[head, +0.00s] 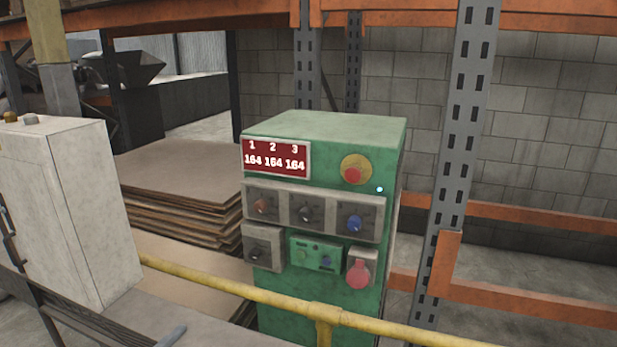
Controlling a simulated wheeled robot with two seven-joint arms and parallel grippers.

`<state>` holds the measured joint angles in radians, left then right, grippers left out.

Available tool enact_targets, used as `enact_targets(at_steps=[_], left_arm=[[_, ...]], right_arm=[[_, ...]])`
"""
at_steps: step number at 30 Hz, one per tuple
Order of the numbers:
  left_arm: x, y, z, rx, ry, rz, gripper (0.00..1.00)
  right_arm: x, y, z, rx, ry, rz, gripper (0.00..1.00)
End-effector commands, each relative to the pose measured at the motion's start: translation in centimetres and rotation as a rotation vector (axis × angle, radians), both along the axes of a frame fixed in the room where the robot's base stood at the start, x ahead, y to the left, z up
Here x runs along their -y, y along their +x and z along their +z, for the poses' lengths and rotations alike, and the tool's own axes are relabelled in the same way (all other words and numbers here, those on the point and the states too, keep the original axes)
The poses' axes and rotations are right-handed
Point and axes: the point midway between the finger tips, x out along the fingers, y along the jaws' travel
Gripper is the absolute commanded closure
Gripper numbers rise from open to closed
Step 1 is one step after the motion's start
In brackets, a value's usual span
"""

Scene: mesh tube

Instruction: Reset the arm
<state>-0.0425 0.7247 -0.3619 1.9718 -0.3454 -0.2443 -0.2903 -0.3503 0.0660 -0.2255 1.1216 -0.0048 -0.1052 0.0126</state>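Neither of my grippers shows in the head view, so their state is hidden. A green control cabinet (330,133) stands upright in the middle. Its red display (276,159) reads 164 under each of 1, 2 and 3. A red button on a yellow base (354,170) sits at the upper right of its front. Below are an orange-brown knob (264,207), a black knob (305,213) and a blue knob (354,222). Lower down are another dark knob (257,254), a small green panel (315,256) and a round red-pink part (358,274).
A yellow rail (230,291) crosses in front of the cabinet. A pale grey box (75,205) stands at the left. Stacked brown sheets (185,172) lie behind. Orange beams (530,300) and a slotted grey post (459,150) stand at the right, before a block wall (560,110).

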Motion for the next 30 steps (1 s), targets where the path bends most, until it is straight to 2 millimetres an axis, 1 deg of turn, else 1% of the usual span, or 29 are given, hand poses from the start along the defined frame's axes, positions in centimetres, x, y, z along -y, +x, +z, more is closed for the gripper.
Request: enact_targets(at_steps=[5,8,11,14,17,18,20,21,23,24,26,27,29,30], left_arm=[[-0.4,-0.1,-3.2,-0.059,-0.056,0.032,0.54],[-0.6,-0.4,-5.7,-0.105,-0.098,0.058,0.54],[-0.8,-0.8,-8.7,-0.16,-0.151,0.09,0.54],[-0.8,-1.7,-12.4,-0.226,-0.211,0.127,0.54],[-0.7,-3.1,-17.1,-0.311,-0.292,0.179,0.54],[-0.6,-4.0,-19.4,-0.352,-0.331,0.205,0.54],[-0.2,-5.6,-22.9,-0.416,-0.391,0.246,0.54],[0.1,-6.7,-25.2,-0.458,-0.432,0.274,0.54],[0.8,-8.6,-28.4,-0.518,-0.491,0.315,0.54],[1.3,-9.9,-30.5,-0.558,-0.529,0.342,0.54],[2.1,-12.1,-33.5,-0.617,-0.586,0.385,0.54],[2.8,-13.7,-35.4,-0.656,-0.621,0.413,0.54],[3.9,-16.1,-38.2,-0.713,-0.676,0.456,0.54],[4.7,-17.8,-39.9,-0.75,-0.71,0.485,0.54]], right_arm=[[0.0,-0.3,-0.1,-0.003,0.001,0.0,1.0],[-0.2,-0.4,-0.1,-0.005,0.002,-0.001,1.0],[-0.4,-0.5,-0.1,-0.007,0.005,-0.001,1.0],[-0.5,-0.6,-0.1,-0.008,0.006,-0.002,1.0],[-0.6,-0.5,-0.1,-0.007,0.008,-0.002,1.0],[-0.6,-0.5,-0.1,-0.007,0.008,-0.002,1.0],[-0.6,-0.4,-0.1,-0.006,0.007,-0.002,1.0],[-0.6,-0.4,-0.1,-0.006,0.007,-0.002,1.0],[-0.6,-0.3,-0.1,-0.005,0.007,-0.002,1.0],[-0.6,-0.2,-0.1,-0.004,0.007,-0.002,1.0],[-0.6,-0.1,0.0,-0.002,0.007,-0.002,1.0],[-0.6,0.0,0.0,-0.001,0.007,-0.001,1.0],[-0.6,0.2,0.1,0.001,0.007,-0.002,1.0],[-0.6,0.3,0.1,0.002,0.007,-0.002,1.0]])
